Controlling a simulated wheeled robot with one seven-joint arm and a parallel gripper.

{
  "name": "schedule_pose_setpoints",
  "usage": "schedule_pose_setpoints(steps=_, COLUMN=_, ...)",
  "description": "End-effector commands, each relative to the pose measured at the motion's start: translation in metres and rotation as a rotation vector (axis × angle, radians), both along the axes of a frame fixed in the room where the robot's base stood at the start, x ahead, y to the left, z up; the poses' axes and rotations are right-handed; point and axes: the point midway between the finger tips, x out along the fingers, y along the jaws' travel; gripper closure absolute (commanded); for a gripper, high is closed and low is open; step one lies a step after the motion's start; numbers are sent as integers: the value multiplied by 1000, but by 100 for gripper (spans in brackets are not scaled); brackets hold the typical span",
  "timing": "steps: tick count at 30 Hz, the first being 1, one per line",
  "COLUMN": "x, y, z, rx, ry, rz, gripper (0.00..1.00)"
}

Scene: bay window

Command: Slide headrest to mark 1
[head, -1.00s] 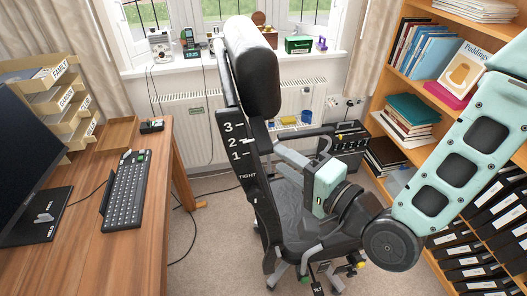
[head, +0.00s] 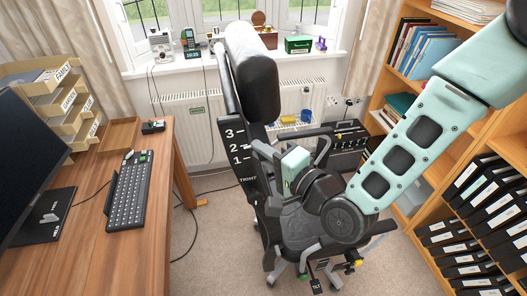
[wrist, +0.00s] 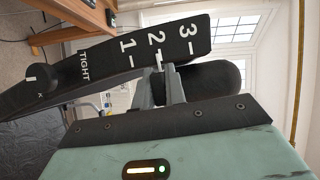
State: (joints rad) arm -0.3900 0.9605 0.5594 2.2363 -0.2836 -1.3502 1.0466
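The black padded headrest (head: 256,82) sits at the top of the office chair, above mark 3 in the head view. The dark backrest post (head: 243,165) bears white marks 3, 2, 1 and the word TIGHT. In the wrist view the post (wrist: 100,62) lies sideways, with a round black knob (wrist: 40,77) near TIGHT. A dark rounded pad (wrist: 210,78), apparently the headrest, shows behind the post. My gripper (wrist: 159,72) is beside the post near mark 2; its two fingers look apart with a small gap. A small white pointer (wrist: 158,58) shows by the fingertips. Contact is unclear.
A wooden desk (head: 110,240) with a keyboard (head: 128,190) and monitor stands left. A bookshelf (head: 415,110) with binders stands right. A radiator (head: 190,110) and a cluttered windowsill (head: 200,62) are behind the chair.

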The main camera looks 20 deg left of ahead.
Motion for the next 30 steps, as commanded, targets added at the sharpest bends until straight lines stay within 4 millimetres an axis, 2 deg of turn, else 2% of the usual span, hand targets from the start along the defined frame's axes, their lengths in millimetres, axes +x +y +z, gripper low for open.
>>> schedule_pose_setpoints(steps=5, x=0, y=0, z=-4, rx=0, ry=0, rz=0, gripper=100)
schedule_pose_setpoints(steps=16, x=2, y=-5, z=-45, rx=-2, ry=1, rz=-1, gripper=100)
schedule_pose_setpoints(steps=26, x=2, y=-6, z=-47, rx=-7, ry=5, rz=-1, gripper=100)
schedule_pose_setpoints(steps=27, x=2, y=-6, z=-48, rx=-8, ry=6, rz=0, gripper=84)
schedule_pose_setpoints(steps=29, x=2, y=-6, z=-48, rx=-8, ry=6, rz=0, gripper=68)
schedule_pose_setpoints(steps=30, x=2, y=-6, z=-47, rx=-7, ry=5, rz=0, gripper=65)
